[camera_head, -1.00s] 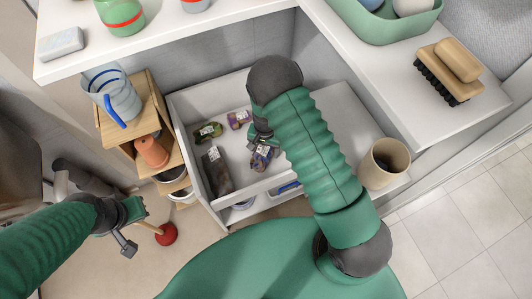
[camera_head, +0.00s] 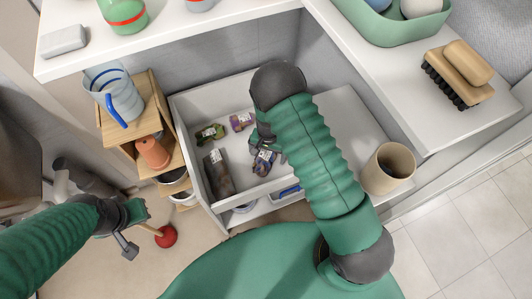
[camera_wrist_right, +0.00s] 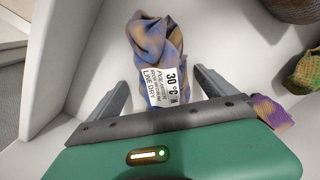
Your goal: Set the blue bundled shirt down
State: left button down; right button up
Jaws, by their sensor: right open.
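The blue bundled shirt (camera_head: 263,162) lies on the floor of the open white drawer (camera_head: 310,165), near its front wall. In the right wrist view it is a twisted blue and orange-brown bundle (camera_wrist_right: 155,38) with a white care label facing up. My right gripper (camera_wrist_right: 162,88) is open, with one finger on each side of the label end and visible gaps to the cloth. In the head view my right gripper (camera_head: 262,140) is partly hidden by its own arm. My left gripper (camera_head: 132,228) hangs outside the drawer, at left; its jaw opening is unclear.
A green bundle (camera_head: 210,133), a purple bundle (camera_head: 241,121) and a dark brown bundle (camera_head: 219,175) also lie in the drawer. A beige cup (camera_head: 388,168) stands to the right. A wooden shelf (camera_head: 145,112) with a jug stands at left. The drawer's right part is clear.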

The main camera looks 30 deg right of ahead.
notch_tip(320, 180, up, 12)
jog(key=p, duration=0.4)
jog(key=shift+w+p, duration=0.1)
jog(key=shift+p, duration=0.2)
